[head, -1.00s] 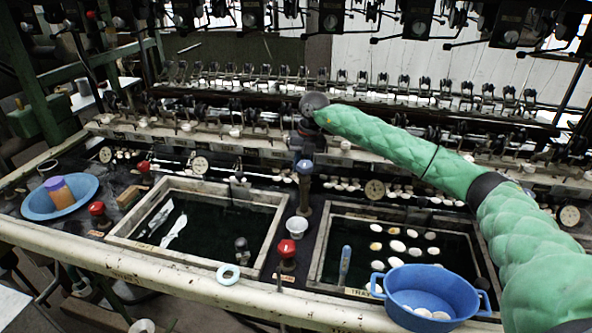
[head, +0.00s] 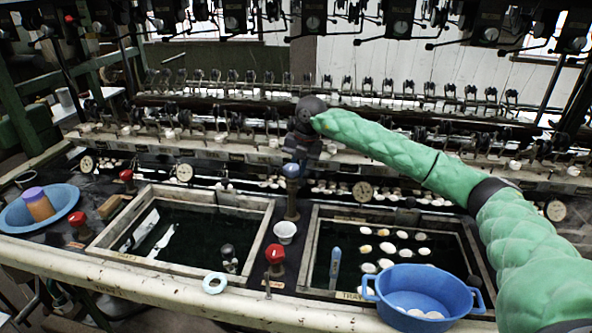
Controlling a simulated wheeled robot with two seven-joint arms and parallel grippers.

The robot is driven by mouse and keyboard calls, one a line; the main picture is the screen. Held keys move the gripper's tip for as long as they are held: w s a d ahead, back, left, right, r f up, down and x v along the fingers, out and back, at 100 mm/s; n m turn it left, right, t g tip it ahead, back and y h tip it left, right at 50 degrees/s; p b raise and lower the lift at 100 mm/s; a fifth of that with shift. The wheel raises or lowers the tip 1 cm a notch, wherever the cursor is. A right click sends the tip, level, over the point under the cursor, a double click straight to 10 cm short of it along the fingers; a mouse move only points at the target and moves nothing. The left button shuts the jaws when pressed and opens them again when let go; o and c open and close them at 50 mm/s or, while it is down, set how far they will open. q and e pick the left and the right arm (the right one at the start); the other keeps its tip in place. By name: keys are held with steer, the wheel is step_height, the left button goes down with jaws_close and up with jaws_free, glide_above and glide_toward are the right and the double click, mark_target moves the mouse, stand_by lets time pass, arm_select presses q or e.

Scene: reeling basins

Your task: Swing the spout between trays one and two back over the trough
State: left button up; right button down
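The spout (head: 292,190) is a brownish upright pipe with a blue cap, standing between the left tray (head: 262,232) and the right tray (head: 312,240). Which way its outlet points is hard to make out. My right gripper (head: 297,160) comes in from the right on a green-sleeved arm and points down right at the spout's blue cap. Its fingers are dark and small against the machinery, so I cannot tell whether they touch or grip the spout. My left gripper is not in view. The trough is not clearly distinguishable.
Red-knobbed valves (head: 275,256) stand along the front. A white cup (head: 285,232) sits just in front of the spout. A blue basin (head: 425,295) with cocoons overlaps the right tray's front. A pale ring (head: 214,283) lies on the front rim. A blue bowl (head: 65,198) is far left.

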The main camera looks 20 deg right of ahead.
steer(key=shift+r, duration=0.15)
steer(key=c, duration=1.4)
jaws_free()
steer(key=shift+o, duration=0.2)
arm_select(q)
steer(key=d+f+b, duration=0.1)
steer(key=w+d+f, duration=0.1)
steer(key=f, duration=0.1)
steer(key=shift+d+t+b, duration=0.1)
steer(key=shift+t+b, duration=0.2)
steer(key=shift+b, duration=0.1)
arm_select(e)
step_height(320, 180, up, 8)
steer(key=d, duration=0.1)
steer(key=shift+s+d+f, duration=0.2)
steer(key=shift+s+f, duration=0.05)
steer(key=shift+s, duration=0.15)
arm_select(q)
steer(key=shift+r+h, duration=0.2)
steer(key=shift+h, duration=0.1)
